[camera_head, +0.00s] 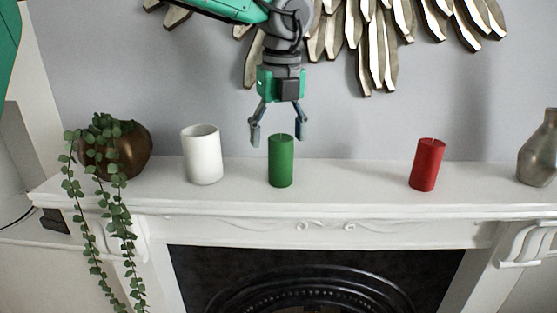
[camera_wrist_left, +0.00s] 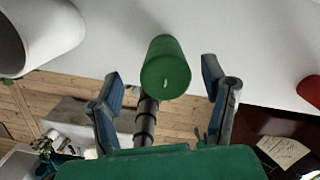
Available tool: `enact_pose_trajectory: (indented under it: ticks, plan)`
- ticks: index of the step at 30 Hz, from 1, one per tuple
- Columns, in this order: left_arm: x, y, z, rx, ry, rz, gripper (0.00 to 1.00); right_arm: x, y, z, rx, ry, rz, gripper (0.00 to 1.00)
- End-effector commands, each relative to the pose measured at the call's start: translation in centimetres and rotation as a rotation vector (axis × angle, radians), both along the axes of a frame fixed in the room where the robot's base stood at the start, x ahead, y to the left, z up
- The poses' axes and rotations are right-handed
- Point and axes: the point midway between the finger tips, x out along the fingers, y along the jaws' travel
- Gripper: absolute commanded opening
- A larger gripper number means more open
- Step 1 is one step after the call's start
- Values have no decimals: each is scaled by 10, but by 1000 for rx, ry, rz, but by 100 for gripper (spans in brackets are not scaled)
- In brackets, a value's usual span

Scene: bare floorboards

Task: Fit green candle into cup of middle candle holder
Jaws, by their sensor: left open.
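The green candle (camera_head: 281,163) stands upright on the white mantel shelf, near its middle. In the left wrist view the candle (camera_wrist_left: 165,70) shows its top and wick, between my fingers in the picture. My left gripper (camera_head: 277,138) is open and points down, with its fingertips at about the height of the candle's top, one to each side. In the left wrist view my left gripper (camera_wrist_left: 163,80) has its fingers spread and empty, and no contact with the candle shows. I cannot make out any candle holder or cup of one. My right gripper is not in view.
A white cylinder (camera_head: 202,155) stands left of the green candle and a red candle (camera_head: 427,165) to its right. A brown pot (camera_head: 129,152) with a trailing plant is far left, a grey vase (camera_head: 540,150) far right. The shelf (camera_head: 350,188) is clear between the green and red candles.

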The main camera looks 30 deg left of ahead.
Motion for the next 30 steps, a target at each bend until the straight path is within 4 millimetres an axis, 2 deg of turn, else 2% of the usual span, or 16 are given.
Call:
enact_pose_trajectory:
  ticks: [9, 17, 18, 20, 22, 23, 30]
  plan:
    - [6, 4, -42, 3, 3, -2, 67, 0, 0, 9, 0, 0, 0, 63]
    - [5, 6, -46, -1, 1, -1, 67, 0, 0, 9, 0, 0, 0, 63]
    - [5, 6, -46, -1, 1, -1, 60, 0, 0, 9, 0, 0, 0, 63]
    - [5, 6, -46, 0, 1, -1, 39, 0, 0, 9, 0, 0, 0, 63]
    - [5, 6, -46, 0, 1, -1, 14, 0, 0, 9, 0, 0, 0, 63]
    - [6, 6, -47, 0, 1, -1, 8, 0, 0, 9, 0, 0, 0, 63]
    - [6, 6, -47, 0, 2, -1, 8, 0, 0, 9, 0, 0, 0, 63]
